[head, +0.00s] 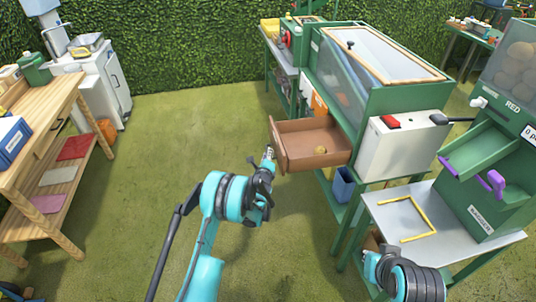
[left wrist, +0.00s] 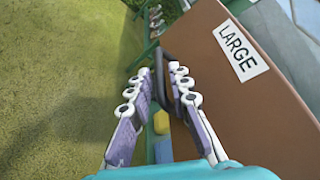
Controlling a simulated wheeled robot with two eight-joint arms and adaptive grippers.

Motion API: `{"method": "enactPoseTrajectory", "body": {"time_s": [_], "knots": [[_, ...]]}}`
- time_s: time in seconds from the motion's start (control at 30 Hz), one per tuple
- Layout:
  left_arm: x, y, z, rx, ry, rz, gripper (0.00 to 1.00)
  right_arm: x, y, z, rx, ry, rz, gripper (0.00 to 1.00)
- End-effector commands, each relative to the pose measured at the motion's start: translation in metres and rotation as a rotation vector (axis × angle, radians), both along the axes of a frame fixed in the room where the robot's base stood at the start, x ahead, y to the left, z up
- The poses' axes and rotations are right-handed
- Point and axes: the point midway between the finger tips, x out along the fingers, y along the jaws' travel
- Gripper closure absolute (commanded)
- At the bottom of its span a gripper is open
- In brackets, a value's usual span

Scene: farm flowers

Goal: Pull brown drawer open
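My left gripper (head: 269,154) is at the drawer front. In the left wrist view its fingers (left wrist: 160,75) are apart, with the handle between or just beyond their tips; contact is unclear. My right arm (head: 405,278) is at the lower right; its finger state is unclear.
The green machine (head: 375,85) with a white control box (head: 402,146) stands right of the drawer. A blue bin (head: 343,185) is below it. A metal table (head: 395,215) stands at the right, a wooden bench (head: 45,140) at the left. Grass (head: 170,130) left of the drawer is clear.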

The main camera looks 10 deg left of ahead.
Motion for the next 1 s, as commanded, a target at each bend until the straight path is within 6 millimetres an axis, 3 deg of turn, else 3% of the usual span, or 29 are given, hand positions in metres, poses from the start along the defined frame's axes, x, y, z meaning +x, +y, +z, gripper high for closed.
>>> {"method": "enactPoseTrajectory", "body": {"time_s": [0.3, 0.5, 1.0], "knots": [[-0.067, -0.006, 0.015, 0.000, 0.001, -0.001, 0.81, 0.000, 0.000, 0.000, 0.000, 0.000, 0.000, 1.00], [-0.095, -0.009, 0.021, 0.000, 0.001, -0.001, 0.81, 0.000, 0.000, 0.000, 0.000, 0.000, 0.000, 1.00], [-0.102, -0.009, 0.023, 0.000, 0.001, -0.001, 0.81, 0.000, 0.000, 0.000, 0.000, 0.000, 0.000, 1.00]]}}
